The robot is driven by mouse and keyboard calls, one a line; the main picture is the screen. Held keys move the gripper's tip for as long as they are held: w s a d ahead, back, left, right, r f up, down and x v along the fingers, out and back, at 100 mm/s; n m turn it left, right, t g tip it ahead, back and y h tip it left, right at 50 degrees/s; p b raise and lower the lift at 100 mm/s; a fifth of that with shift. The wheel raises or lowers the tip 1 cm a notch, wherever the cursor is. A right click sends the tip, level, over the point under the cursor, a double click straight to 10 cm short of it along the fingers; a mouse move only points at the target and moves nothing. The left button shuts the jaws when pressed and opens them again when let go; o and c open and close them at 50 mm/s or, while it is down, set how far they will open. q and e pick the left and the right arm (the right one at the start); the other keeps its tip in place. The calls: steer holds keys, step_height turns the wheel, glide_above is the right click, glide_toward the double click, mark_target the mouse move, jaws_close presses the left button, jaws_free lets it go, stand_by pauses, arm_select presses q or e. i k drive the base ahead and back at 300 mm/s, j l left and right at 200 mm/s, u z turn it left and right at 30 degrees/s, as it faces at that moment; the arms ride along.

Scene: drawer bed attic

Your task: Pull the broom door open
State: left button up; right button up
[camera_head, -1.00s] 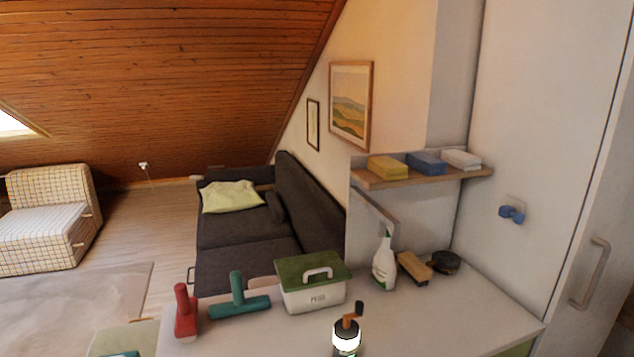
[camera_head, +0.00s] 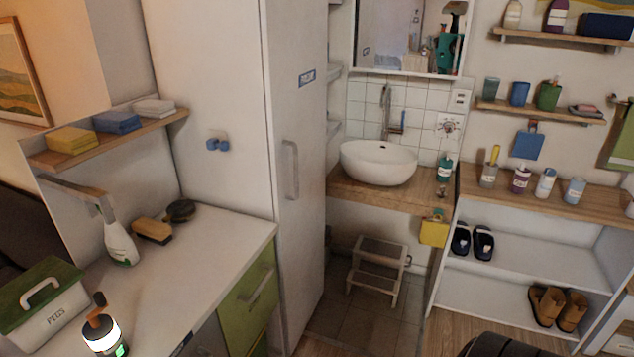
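A tall white cabinet door (camera_head: 300,235) with a small dark label (camera_head: 307,77) near its top stands left of the washbasin. It has a vertical grey bar handle (camera_head: 291,170) near its left edge. The door looks shut. The label is too small to read with certainty. Neither of my grippers is in view. A dark rounded shape at the bottom edge, right of the middle, may be part of my own body.
A counter (camera_head: 190,270) with a pegs box (camera_head: 45,305), spray bottle (camera_head: 118,238) and brushes stands left of the door. A green drawer (camera_head: 248,290) fronts it. A step stool (camera_head: 377,268) stands on the floor to the right, below the basin (camera_head: 378,162). Shoe shelves (camera_head: 530,258) stand further right.

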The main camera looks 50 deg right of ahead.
mark_target(295, 33)
steer(key=z, duration=1.4)
